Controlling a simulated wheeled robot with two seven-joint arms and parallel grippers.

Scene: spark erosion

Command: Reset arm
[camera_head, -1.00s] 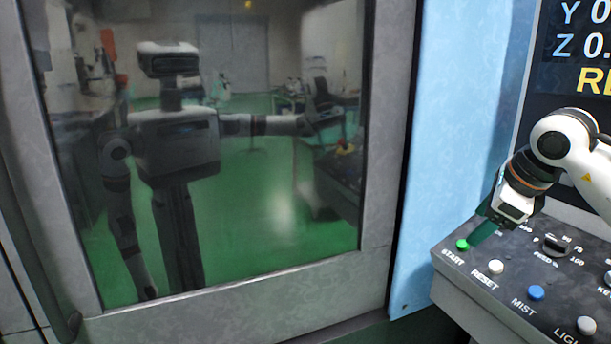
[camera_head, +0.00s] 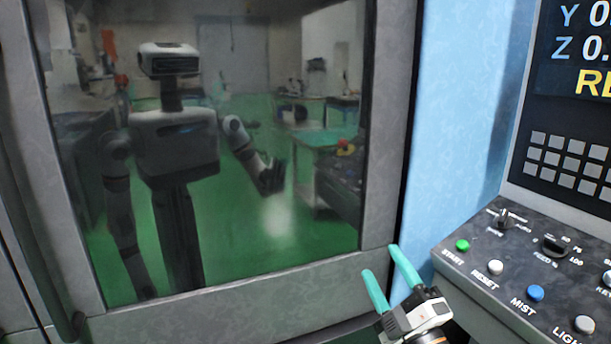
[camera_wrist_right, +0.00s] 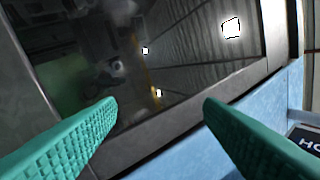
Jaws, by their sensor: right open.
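My right gripper (camera_head: 391,272) is open and empty in the head view. Its two teal fingers point up and away, in front of the machine door's lower frame and left of the control panel (camera_head: 480,275). In the right wrist view the gripper (camera_wrist_right: 160,105) shows both teal fingers wide apart with nothing between them. The door's dark glass (camera_wrist_right: 150,60) is ahead of it. My left gripper does not show directly; only a reflection of my body appears in the door glass (camera_head: 320,110).
The panel has a green START button (camera_head: 462,245), a white RESET button (camera_head: 495,267), a blue MIST button (camera_head: 536,292) and knobs. A display (camera_head: 580,50) and keypad (camera_head: 565,160) stand above it. A light blue machine wall (camera_head: 460,110) lies between door and panel.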

